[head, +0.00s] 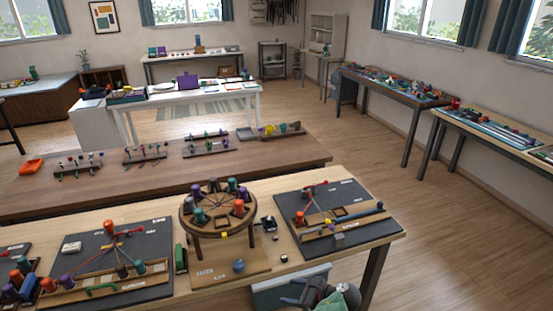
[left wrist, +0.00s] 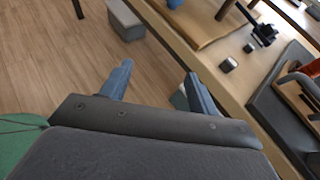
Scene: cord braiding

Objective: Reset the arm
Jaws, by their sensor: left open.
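My left gripper (head: 302,292) shows at the bottom of the head view, in front of the near table's front edge. In the left wrist view, my left gripper (left wrist: 158,72) has its two blue-grey fingers spread wide apart, with floor and part of the table edge behind them. Nothing is between the fingers. My right gripper is in neither view. The near table (head: 385,236) holds a round wooden braiding stand (head: 188,226) with several coloured bobbins. A dark board (head: 350,192) with cords and bobbins lies to its right, and another dark board (head: 75,242) lies to its left.
A grey-green bin (head: 275,292) stands below the near table's front edge, close to my left gripper. A blue ball-like object (head: 239,266) sits near that edge. A brown table (head: 100,190) with bobbin racks stands behind. Open floor (head: 470,240) lies to the right.

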